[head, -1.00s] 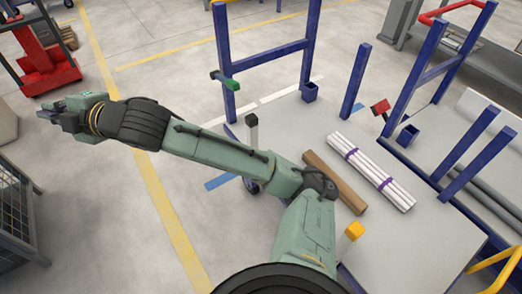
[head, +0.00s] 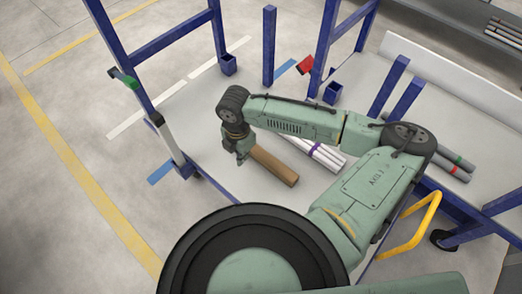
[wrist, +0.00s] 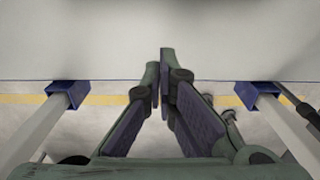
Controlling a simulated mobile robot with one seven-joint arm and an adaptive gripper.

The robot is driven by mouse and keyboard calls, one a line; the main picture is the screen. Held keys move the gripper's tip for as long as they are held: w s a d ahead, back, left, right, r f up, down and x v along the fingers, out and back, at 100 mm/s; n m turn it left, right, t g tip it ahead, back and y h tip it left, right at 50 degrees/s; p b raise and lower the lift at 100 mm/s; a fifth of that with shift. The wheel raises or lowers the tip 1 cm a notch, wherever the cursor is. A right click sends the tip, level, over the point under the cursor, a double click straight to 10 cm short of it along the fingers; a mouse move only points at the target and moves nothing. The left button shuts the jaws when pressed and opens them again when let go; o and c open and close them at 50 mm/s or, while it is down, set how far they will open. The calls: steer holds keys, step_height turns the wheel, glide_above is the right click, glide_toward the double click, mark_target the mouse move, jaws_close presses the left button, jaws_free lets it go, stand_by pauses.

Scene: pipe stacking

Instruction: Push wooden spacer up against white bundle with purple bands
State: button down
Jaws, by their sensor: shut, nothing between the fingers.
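The brown wooden spacer (head: 273,166) lies on the grey platform (head: 225,188) in the head view. The white bundle with purple bands (head: 328,158) lies to its right, roughly parallel, with a gap visible between them. My arm partly hides the bundle's far end. My gripper (head: 241,160) points down at the spacer's far left end; I cannot tell whether it touches the spacer. In the wrist view my gripper (wrist: 160,68) is shut with nothing between the fingers. Neither the spacer nor the bundle shows there.
Blue posts rise around the platform, including one at the back (head: 269,45). A small blue socket (head: 228,65) is at the back left. Grey pipes (head: 450,165) lie to the right beyond my arm. In the wrist view, blue brackets (wrist: 67,88) flank the platform edge.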

mark_target(262, 156)
step_height(262, 156, down, 10)
steer(key=shift+d+r+p, duration=0.1)
steer(key=shift+r+p, duration=0.1)
steer(key=shift+p, duration=0.8)
steer(key=shift+w+d+p, duration=0.5)
steer(key=shift+w+d, duration=0.45)
steer(key=shift+w, duration=0.05)
steer(key=shift+w+d+f, duration=0.2)
steer(key=shift+w+d, duration=0.3)
steer(key=shift+w, duration=0.05)
